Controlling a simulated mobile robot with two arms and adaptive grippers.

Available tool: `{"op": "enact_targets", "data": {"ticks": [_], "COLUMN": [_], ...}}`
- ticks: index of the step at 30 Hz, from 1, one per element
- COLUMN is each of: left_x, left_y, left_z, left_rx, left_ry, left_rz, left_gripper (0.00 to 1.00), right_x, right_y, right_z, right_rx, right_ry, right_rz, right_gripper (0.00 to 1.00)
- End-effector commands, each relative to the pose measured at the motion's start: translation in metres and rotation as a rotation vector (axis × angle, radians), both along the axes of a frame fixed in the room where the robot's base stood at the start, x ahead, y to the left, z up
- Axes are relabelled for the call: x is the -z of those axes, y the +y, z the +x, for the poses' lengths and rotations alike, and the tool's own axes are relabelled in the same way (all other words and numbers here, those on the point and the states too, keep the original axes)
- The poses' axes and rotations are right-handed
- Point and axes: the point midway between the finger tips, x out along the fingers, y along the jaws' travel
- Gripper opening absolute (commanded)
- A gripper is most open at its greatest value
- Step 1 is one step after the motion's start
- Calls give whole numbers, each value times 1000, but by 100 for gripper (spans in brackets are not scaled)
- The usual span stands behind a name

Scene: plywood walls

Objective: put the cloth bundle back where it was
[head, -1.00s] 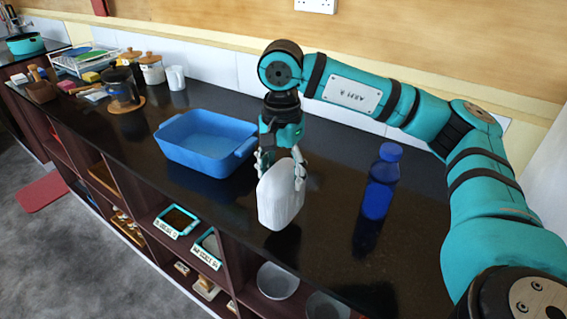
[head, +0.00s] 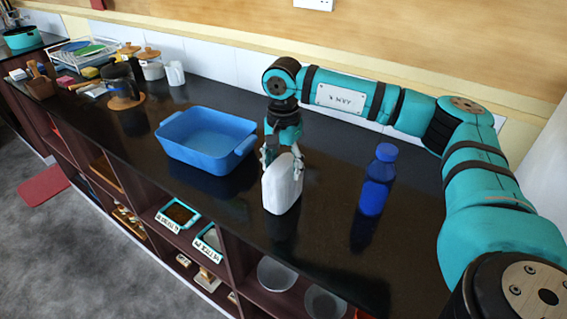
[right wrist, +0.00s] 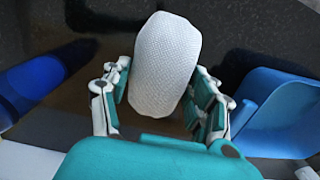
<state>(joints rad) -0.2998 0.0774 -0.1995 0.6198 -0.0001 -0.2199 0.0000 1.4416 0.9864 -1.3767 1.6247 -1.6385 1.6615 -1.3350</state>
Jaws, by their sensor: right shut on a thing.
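The white cloth bundle (head: 283,186) is held upright at the black counter, between the blue tub and the blue bottle. My right gripper (head: 282,157) comes down on it from above and is shut on its upper part. In the right wrist view the bundle (right wrist: 166,65) sits between the two fingers of the right gripper (right wrist: 160,95), which touch or nearly touch its sides. I cannot tell whether its underside rests on the counter. My left gripper is not in view.
A blue tub (head: 165,146) stands left of the bundle and a blue bottle (head: 376,182) stands to its right. The black counter (head: 325,200) is bare between bundle and bottle. Jars, a coffee pot (head: 121,92) and a dish rack stand farther left. Open shelves lie below the front edge.

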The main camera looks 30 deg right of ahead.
Motion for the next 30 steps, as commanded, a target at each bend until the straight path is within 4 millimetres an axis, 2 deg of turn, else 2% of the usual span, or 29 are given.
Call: {"op": "enact_targets", "data": {"ticks": [2, 3, 8, 16, 20, 23, 30], "left_x": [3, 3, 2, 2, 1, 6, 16], "left_y": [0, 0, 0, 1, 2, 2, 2], "left_z": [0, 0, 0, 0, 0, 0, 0], "left_rx": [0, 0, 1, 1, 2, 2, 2], "left_ry": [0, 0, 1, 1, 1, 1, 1], "left_rz": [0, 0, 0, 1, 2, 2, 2], "left_gripper": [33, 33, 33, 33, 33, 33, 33], "right_x": [4, 4, 3, 2, -5, -19, -71], "right_y": [0, 0, 0, 0, 0, 0, 1], "right_z": [0, 0, 0, 0, 1, 1, 1], "right_rx": [0, 0, 0, 0, 0, 0, -1], "right_ry": [0, 1, 1, 0, -2, -4, -5], "right_rz": [0, 0, 0, 0, 0, 2, 2], "right_gripper": [30, 62, 83, 84, 84, 84, 84]}}
